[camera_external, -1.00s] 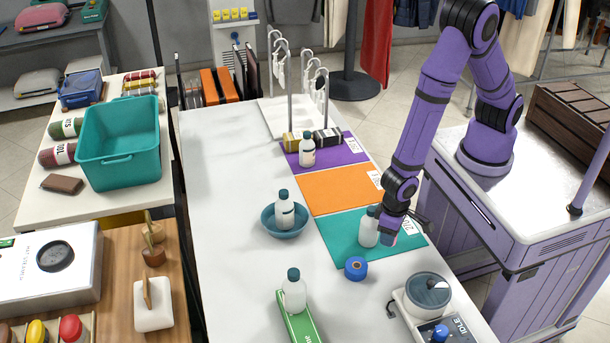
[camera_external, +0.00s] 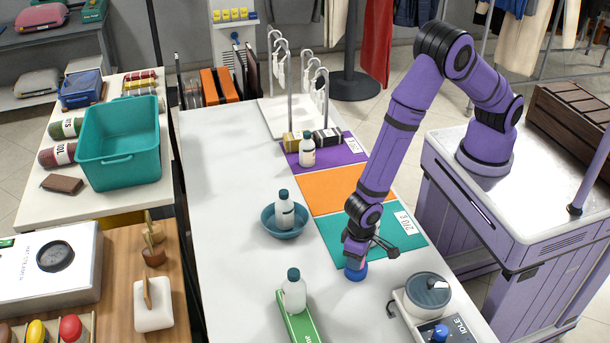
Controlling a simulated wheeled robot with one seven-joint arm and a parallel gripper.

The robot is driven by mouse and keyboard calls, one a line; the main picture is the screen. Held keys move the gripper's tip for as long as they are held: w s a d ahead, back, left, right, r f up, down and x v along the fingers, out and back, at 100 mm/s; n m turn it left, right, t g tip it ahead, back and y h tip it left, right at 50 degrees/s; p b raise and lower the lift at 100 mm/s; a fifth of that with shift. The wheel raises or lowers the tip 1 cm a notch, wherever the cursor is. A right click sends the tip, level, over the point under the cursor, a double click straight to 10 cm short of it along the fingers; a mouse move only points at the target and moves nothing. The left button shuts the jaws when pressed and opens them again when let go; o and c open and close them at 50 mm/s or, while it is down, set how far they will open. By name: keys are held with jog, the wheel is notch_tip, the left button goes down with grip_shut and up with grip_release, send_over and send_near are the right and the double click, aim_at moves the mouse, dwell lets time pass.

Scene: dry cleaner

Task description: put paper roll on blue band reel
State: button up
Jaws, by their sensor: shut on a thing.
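The blue band reel (camera_external: 355,274) stands on the white counter at the near edge of the teal mat. My gripper (camera_external: 356,255) points down right over the reel and covers its top. It is shut on a small pale lilac piece, taken to be the paper roll (camera_external: 356,249); the fingers and wrist largely hide it. The piece is at the reel's top, but I cannot tell whether it rests on it.
The teal mat (camera_external: 405,245) is partly covered by my arm. A bowl with a bottle (camera_external: 284,212) stands to the left. Another bottle (camera_external: 294,292) is on a green box at the front. A scale-like device (camera_external: 428,291) stands at the right. Counter left of the bowl is clear.

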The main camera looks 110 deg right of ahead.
jog(key=o, duration=0.9)
